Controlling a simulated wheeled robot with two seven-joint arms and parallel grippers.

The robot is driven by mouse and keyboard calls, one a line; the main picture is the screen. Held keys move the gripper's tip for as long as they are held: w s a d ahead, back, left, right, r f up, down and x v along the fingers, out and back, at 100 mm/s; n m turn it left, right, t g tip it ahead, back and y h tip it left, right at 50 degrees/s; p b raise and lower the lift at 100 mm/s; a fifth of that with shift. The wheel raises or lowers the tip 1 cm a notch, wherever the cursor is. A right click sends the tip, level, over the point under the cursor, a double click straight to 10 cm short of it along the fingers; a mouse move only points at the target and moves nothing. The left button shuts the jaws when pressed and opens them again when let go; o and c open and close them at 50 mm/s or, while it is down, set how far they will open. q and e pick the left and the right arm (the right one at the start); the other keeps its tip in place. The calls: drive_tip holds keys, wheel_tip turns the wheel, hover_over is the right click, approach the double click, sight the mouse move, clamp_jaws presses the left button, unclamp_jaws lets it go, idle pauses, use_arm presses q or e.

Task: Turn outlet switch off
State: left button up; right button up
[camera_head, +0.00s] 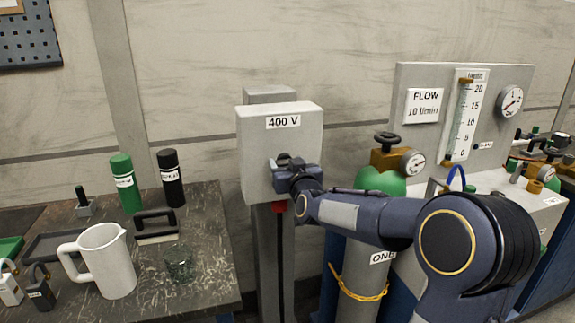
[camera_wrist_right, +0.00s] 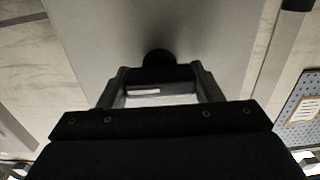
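The outlet is a light grey box (camera_head: 279,150) labelled 400 V, on a grey post in the middle of the head view. Its switch is a dark knob with a white mark, clear in the right wrist view (camera_wrist_right: 158,79) against the box face. My right gripper (camera_head: 284,162) is at the box front, with one finger on each side of the knob. The fingertips appear to meet the knob's ends, and the fingers look shut on it. In the head view the gripper hides most of the switch. My left gripper is not in view.
A dark workbench at left holds a white jug (camera_head: 103,262), a glass (camera_head: 178,264), a green bottle (camera_head: 125,184) and a black bottle (camera_head: 171,178). A gas cylinder (camera_head: 362,275) with a gauge stands right of the post, behind my right arm. A flow panel (camera_head: 428,80) is at right.

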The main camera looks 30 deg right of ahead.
drive_tip(key=c, duration=0.3)
drive_tip(key=shift+c, duration=0.2)
drive_tip(key=n+p, duration=0.1)
drive_tip(key=n, duration=0.2)
drive_tip(key=shift+n, duration=0.4)
drive_tip(key=n+p, duration=0.1)
drive_tip(key=n, duration=0.3)
drive_tip(key=shift+a+n, duration=0.1)
drive_tip(key=shift+n, duration=0.2)
drive_tip(key=n+p, duration=0.1)
drive_tip(key=n, duration=0.4)
drive_tip(key=shift+p, duration=0.3)
drive_tip(key=shift+f+n+p, duration=0.15)
drive_tip(key=shift+n+p, duration=0.3)
drive_tip(key=shift+n, duration=1.85)
